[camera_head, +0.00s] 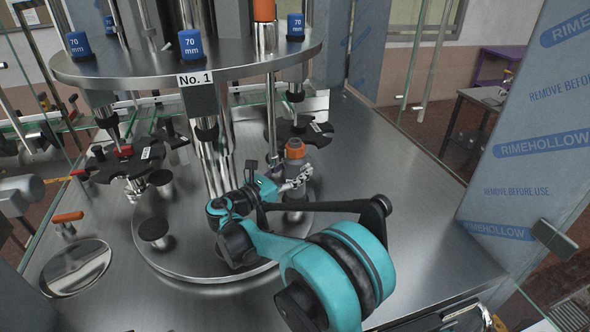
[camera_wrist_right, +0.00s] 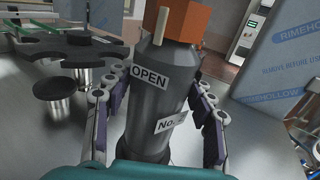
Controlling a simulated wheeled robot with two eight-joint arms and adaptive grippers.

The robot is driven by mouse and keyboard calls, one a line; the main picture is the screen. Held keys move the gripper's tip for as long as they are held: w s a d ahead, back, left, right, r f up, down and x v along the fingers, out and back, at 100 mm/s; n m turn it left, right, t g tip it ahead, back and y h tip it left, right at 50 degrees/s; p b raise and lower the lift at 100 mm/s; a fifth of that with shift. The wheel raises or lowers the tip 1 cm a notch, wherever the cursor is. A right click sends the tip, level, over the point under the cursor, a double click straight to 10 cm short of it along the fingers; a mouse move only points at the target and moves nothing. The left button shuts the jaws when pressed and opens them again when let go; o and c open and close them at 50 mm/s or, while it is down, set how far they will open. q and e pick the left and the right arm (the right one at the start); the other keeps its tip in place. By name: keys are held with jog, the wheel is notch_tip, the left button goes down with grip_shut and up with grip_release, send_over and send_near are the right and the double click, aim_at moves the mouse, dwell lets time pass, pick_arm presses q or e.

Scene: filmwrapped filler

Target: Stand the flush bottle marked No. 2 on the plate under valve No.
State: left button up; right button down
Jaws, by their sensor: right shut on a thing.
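My right gripper (camera_head: 293,183) is shut around a dark grey bottle with an orange cap (camera_head: 295,149), over the right side of the round turntable (camera_head: 205,276). In the right wrist view, the bottle (camera_wrist_right: 160,100) stands between the finger pads of the gripper (camera_wrist_right: 158,112). Its labels read "OPEN" and "No.", with the number partly hidden by a finger. I cannot tell whether its base touches anything. The valve label "No. 1" (camera_head: 194,79) hangs from the upper disc at the front; no other valve number is readable. A black-topped plate (camera_head: 154,229) stands on the turntable's left. My left gripper is not in view.
Black star-shaped holders (camera_head: 300,131) stand behind the bottle and at the left. Blue "70 mm" caps (camera_head: 192,44) sit on the upper disc. An orange-handled part (camera_head: 67,217) and a round mirror-like disc (camera_head: 76,267) are at front left. The steel deck (camera_head: 400,190) at right is clear.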

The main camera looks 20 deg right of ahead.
jog(key=shift+f, duration=0.15)
jog(key=shift+c, duration=2.4)
grip_release()
